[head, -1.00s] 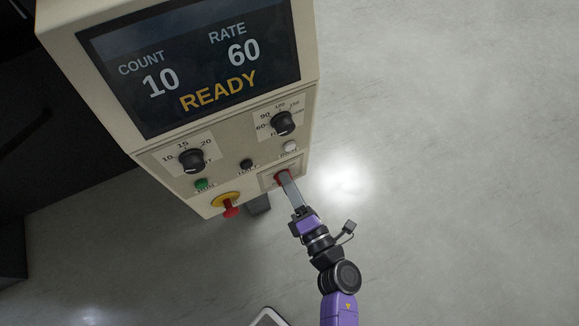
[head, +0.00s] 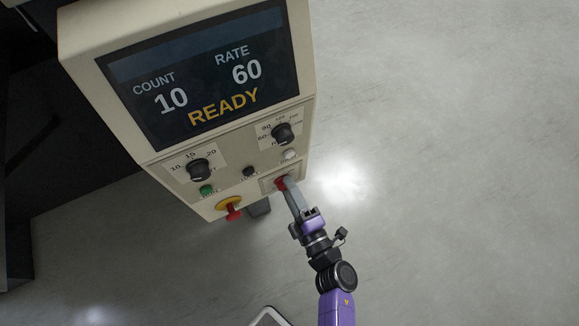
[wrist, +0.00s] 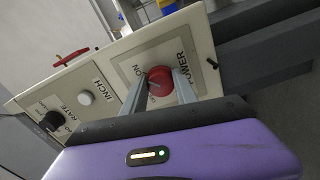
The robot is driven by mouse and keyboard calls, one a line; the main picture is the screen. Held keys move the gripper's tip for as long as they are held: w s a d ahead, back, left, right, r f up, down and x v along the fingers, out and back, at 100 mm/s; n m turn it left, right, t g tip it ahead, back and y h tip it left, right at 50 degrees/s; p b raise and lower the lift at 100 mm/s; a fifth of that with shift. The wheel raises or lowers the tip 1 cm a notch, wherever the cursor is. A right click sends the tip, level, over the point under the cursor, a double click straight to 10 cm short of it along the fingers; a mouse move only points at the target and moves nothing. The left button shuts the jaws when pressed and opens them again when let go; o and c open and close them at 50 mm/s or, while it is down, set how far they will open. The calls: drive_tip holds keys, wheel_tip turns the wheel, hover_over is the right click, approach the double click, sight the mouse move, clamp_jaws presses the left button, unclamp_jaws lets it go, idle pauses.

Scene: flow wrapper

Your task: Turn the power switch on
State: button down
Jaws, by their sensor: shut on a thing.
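The power switch is a red rotary knob (wrist: 160,79) on a pale plate lettered "POWER" and "ON" (wrist: 133,72) in the wrist view. In the head view the red knob (head: 281,183) sits at the lower right of the control panel. My gripper (wrist: 160,86) is shut on the red knob, one finger on each side of it. In the head view my gripper (head: 285,187) reaches the knob from the lower right and hides part of it. The screen (head: 205,80) reads COUNT 10, RATE 60, READY.
Two black dials (head: 197,170) (head: 281,134), a green button (head: 207,190), a black button (head: 249,171) and a white button (head: 289,155) are on the panel. A red mushroom button on yellow (head: 229,207) juts out at lower left. The floor at right is clear.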

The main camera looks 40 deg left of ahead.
drive_tip(key=c, duration=1)
unclamp_jaws()
drive_tip(key=shift+o, duration=0.2)
drive_tip(key=p+v, duration=0.1)
drive_tip(key=v, duration=0.7)
